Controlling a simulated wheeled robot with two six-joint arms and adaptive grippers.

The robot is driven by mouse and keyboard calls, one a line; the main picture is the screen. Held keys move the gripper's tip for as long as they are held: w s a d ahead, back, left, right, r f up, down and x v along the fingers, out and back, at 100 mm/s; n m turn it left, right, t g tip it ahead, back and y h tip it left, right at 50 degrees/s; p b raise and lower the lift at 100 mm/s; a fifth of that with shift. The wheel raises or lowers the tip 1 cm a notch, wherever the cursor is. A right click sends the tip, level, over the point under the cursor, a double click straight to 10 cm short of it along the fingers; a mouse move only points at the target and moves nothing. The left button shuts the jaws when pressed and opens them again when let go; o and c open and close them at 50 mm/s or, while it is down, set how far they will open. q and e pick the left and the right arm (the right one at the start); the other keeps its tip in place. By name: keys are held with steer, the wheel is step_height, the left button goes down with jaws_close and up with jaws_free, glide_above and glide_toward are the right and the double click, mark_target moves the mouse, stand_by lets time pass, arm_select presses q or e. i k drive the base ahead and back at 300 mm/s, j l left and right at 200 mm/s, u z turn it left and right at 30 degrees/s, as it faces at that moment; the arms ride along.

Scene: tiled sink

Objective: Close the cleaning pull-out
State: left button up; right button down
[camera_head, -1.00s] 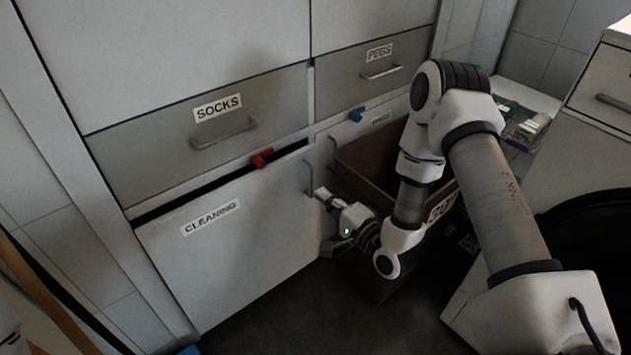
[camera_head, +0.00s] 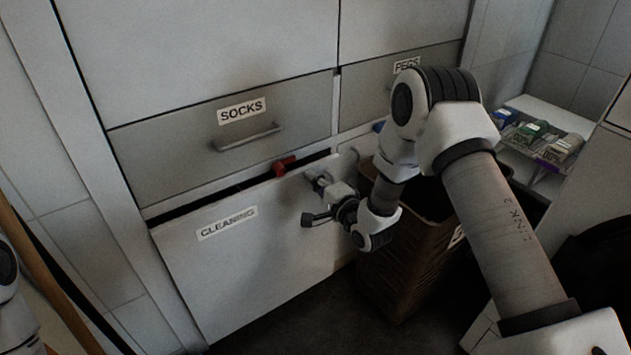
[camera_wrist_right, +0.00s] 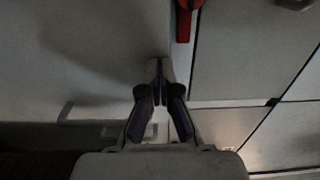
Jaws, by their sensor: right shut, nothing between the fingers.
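The cleaning pull-out (camera_head: 250,270) has a pale front with a CLEANING label, below the SOCKS drawer. It stands out a little, with a dark gap along its top edge. My right gripper (camera_head: 318,180) is shut and empty at the upper right part of this front. In the right wrist view, the closed fingertips (camera_wrist_right: 158,72) point at a pale panel; I cannot tell whether they touch it. The gripper and wrist hide the pull-out's handle area in the head view. My left gripper is out of view.
A red catch (camera_head: 285,165) sits at the gap above the pull-out and also shows in the right wrist view (camera_wrist_right: 186,18). A brown basket (camera_head: 400,265) stands close to the right, beneath my right arm. Dark floor is clear in front.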

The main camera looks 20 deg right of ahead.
mark_target(233, 260)
steer(key=k, duration=0.15)
steer(key=j+u, duration=0.2)
steer(key=u, duration=0.2)
steer(key=k+j+u, duration=0.1)
steer(key=u, duration=0.3)
steer(key=i+j, duration=0.05)
steer(key=j, duration=0.05)
